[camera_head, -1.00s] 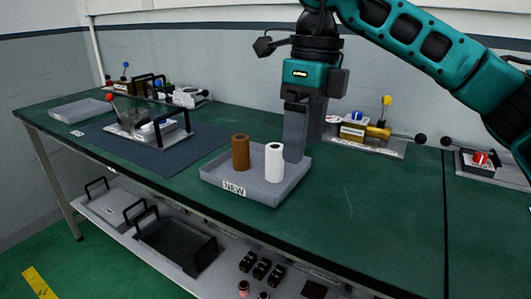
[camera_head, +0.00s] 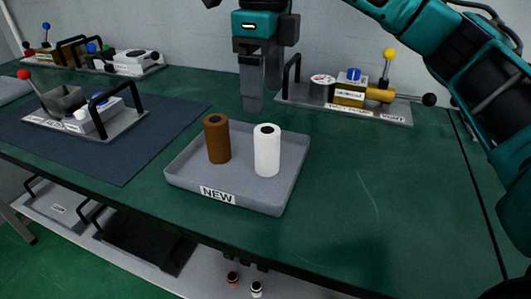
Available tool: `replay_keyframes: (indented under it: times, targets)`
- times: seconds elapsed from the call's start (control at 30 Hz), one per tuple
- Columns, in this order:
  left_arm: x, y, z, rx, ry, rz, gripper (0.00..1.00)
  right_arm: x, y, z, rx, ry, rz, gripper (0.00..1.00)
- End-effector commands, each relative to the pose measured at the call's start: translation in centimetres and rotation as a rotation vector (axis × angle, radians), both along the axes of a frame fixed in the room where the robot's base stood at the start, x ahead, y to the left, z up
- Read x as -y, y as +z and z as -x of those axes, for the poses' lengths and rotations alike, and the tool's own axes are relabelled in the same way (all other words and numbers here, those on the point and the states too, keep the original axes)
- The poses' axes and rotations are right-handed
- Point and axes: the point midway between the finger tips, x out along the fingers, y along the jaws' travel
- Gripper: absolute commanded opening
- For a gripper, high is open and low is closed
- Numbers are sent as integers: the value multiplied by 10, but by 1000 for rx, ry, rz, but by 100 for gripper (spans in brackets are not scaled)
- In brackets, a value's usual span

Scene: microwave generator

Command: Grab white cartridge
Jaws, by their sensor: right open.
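The white cartridge (camera_head: 267,151) stands upright on the right side of a grey tray (camera_head: 230,196) labelled NEW. A brown cartridge (camera_head: 217,139) stands upright just to its left in the same tray. My right gripper (camera_head: 253,102) points down behind the tray's far edge, behind and slightly left of the white cartridge. It is open and apart from both cartridges; its fingers overlap from this angle. My left gripper is not in view.
A fixture with a yellow-knobbed lever and black handle (camera_head: 342,97) stands behind right. A dark mat with a handled fixture (camera_head: 90,122) lies to the left. The green table (camera_head: 350,215) is clear to the right of the tray.

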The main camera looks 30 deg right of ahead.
Motion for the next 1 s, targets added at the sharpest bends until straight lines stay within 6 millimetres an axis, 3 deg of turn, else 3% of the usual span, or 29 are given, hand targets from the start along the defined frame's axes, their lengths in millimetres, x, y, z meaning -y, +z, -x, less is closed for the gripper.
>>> replay_keyframes:
  times: [0.03,0.27,0.6,0.9,1.0]
  targets:
    - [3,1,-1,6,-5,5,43,0,-10,0,-1,-1,1,77]
    - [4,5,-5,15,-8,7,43,1,-28,0,0,0,0,77]
    - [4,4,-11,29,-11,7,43,6,-72,1,0,0,0,77]
    - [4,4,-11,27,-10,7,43,6,-77,1,1,0,-1,77]
    - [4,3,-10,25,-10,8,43,6,-76,1,1,0,-1,68]
